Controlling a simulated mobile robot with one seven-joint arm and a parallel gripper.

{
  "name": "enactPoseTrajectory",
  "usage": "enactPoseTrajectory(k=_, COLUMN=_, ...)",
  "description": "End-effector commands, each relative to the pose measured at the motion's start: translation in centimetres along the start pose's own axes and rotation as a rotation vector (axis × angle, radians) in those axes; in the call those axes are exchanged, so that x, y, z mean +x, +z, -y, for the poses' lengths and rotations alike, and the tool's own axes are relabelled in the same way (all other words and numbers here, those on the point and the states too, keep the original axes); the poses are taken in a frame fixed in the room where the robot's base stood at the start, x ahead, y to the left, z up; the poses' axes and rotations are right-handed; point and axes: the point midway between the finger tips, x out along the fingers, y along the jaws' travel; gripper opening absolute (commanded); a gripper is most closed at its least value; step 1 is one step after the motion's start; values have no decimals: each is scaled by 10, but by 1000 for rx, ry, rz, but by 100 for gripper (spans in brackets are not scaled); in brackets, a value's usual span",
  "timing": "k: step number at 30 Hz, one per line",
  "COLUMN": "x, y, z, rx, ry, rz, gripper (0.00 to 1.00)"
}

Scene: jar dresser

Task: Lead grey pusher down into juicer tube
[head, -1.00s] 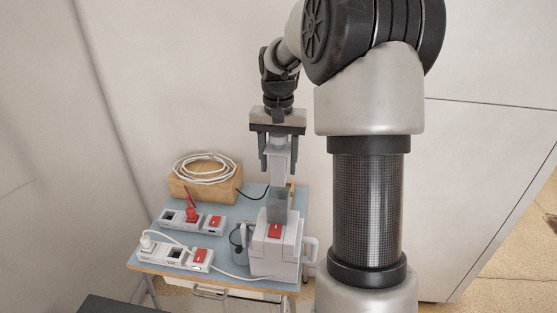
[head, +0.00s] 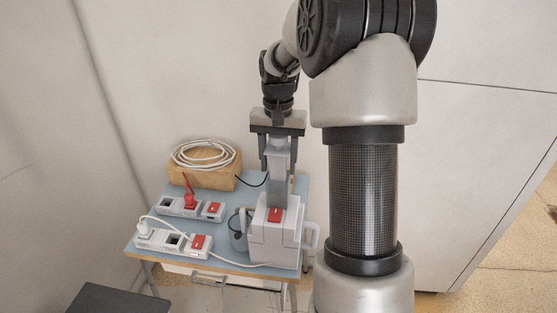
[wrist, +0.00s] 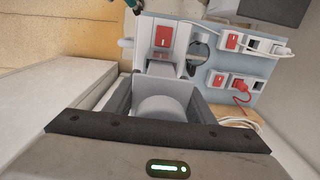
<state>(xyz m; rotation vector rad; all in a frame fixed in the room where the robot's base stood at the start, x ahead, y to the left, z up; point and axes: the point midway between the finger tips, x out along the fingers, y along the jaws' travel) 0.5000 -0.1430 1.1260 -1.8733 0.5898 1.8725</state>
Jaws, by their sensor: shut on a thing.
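The grey pusher (head: 278,160) is upright between the fingers of my gripper (head: 278,168), which is shut on it. In the wrist view the pusher's round grey top (wrist: 165,108) shows between the jaws. The pusher's lower part lines up with the clear grey tube (head: 277,190) of the white juicer (head: 272,245). Its lower end appears to be in the tube's mouth, but how deep I cannot tell. The juicer has a red switch (head: 275,215) and also shows in the wrist view (wrist: 158,65).
The juicer stands on a small blue table (head: 222,220). Left of it are two power strips (head: 172,242) (head: 182,207), one with a red plug (head: 189,198). A wooden block (head: 202,178) with a coiled white cable is behind. A glass jug (head: 238,238) touches or nearly touches the juicer.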

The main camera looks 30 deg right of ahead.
Motion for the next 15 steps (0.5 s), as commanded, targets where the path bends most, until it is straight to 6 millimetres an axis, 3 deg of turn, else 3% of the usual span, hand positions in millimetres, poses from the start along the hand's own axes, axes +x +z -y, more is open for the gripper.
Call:
enactPoseTrajectory(k=14, x=7, y=0, z=0, rx=0, ry=0, rz=1, gripper=26)
enactPoseTrajectory(k=15, x=7, y=0, z=0, rx=0, ry=0, rz=1, gripper=56)
